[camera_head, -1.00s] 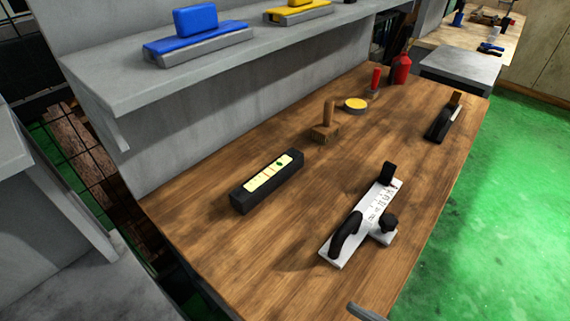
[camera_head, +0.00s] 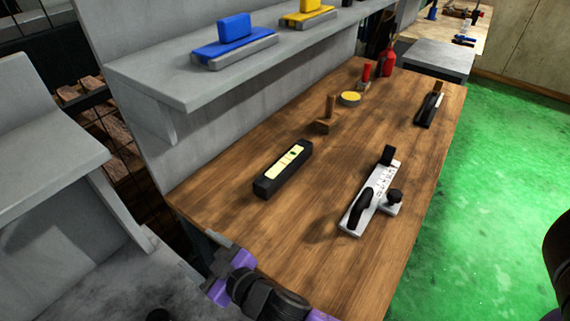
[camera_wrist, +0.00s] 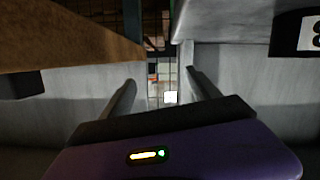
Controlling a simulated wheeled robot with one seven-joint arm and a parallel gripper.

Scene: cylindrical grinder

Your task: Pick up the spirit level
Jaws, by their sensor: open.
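The spirit level, a black bar with a pale yellow label and a small green mark on top (camera_head: 283,169), lies on the wooden workbench in the head view, toward its left side. My gripper (camera_head: 215,262) is at the bottom of the head view, by the near left edge of the bench, apart from the level. In the wrist view my gripper (camera_wrist: 163,92) has its two grey fingers spread with nothing between them. I do not make out the level in the wrist view.
The wooden workbench (camera_head: 330,255) also carries a white tool with black handles (camera_head: 372,195), a wooden-handled brush (camera_head: 327,122), a yellow-topped round tin (camera_head: 348,98) and red items. Bench around the level is clear.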

